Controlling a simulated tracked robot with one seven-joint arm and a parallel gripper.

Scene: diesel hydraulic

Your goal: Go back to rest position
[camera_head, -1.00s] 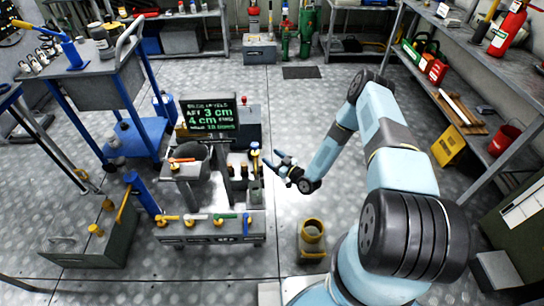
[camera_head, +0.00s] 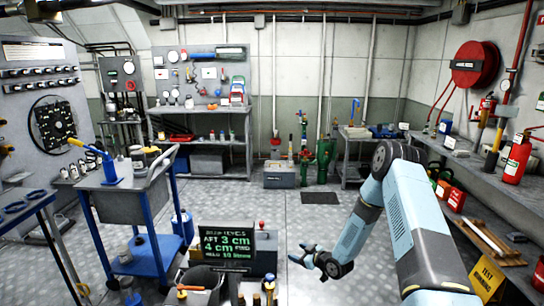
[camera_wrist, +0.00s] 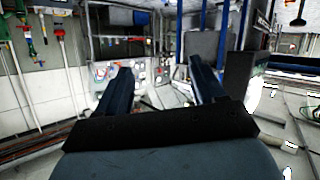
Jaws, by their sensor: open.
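My gripper (camera_head: 305,255) is at the end of my light-blue arm, right of the middle in the head view. It points left, and its fingers are apart with nothing between them. In the wrist view both dark fingers (camera_wrist: 160,85) stand apart and empty, with shelves and the wall far beyond. In the head view my gripper is to the right of the black display board (camera_head: 226,247) with green text and looks clear of it.
A blue trolley (camera_head: 135,200) stands at left. A workbench (camera_head: 200,145) and green cylinders (camera_head: 325,158) are at the back. Open metal floor lies in the middle.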

